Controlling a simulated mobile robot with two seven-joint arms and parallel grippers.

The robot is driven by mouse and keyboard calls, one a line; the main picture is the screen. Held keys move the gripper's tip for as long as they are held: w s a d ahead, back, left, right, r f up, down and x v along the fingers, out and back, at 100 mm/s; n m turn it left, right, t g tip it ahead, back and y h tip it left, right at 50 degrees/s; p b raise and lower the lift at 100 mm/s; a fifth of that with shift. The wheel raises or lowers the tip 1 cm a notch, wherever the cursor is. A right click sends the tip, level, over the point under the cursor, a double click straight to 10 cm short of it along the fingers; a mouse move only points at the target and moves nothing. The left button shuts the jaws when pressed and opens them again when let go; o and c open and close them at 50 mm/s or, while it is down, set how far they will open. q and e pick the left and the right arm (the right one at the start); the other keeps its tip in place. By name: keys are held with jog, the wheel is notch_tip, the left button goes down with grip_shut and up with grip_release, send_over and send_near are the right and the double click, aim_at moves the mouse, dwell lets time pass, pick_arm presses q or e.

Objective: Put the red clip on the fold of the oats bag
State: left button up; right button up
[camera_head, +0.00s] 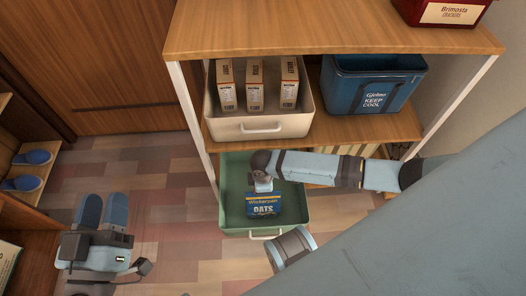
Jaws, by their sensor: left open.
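The blue oats bag (264,206) stands in the green bin (230,215) at the bottom of the shelf unit, its label facing me. My right arm comes in from the right, and its gripper (263,185) is over the top of the bag. It hides the fold, and I cannot tell whether its jaws are open or shut or whether they touch the bag. My left gripper (102,213) is open and empty at the lower left, over the floor, well away from the bag. I cannot make out the red clip.
A white bin (260,130) with several boxes (255,85) and a blue cooler bin (372,88) stand on the shelf above. Slippers (34,157) lie on a rack at the left.

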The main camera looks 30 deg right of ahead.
jog(key=shift+f+b, duration=1.2)
jog(key=shift+b, duration=0.1)
jog(key=shift+f, duration=0.4)
pick_arm(q)
jog(key=shift+g, duration=0.9)
notch_tip(320, 180, down, 4)
jog(key=shift+w+d, duration=0.1)
jog(key=shift+d, duration=0.05)
jog(key=shift+f, duration=0.1)
pick_arm(e)
jog(key=shift+f, duration=0.5)
jog(key=o, duration=1)
jog(key=shift+c, duration=0.2)
